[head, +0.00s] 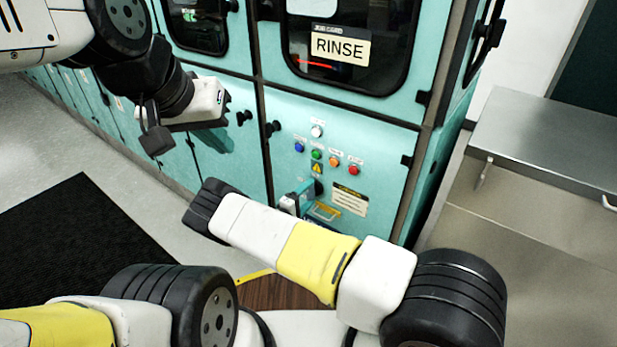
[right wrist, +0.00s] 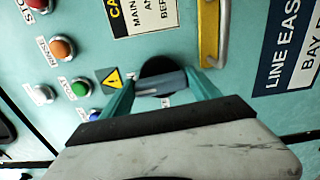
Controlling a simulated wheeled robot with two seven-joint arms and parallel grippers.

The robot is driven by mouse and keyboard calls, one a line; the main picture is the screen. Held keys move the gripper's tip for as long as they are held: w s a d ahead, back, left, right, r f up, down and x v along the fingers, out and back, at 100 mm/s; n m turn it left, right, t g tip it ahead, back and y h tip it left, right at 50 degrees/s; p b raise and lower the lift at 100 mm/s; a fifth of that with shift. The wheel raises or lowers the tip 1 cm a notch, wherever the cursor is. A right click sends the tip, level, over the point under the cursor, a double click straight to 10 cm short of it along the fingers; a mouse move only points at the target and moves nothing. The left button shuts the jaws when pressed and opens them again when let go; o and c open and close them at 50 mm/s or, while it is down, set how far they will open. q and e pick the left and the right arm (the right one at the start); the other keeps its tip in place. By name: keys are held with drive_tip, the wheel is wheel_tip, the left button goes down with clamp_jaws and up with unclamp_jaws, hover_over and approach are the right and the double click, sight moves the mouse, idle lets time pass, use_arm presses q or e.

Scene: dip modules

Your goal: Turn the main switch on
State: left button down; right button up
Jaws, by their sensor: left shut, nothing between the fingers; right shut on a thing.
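The main switch is a round black rotary switch with a grey handle bar (right wrist: 160,82) on the teal cabinet panel, below the yellow warning triangle in the head view. My right gripper (right wrist: 162,92) has its teal fingers shut on the handle bar, one on each side. In the head view the right gripper (head: 303,194) is at the panel, partly hidden by my arm, and the switch is mostly covered. My left gripper (head: 155,140) is shut and empty, in the air in front of the cabinet doors at the left.
Buttons sit above the switch: blue (head: 299,147), green (head: 316,154), orange (head: 334,162) and red (head: 353,170), with a white lamp (head: 317,131) on top. A yellow handle (right wrist: 212,35) is close beside the switch. A steel counter (head: 550,140) stands at the right.

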drive_tip(key=shift+m, duration=0.5)
drive_tip(key=o, duration=1.4)
drive_tip(key=shift+a, duration=0.1)
drive_tip(key=v, duration=0.7)
drive_tip(key=shift+s+a, duration=0.2)
drive_tip(key=shift+s, duration=0.1)
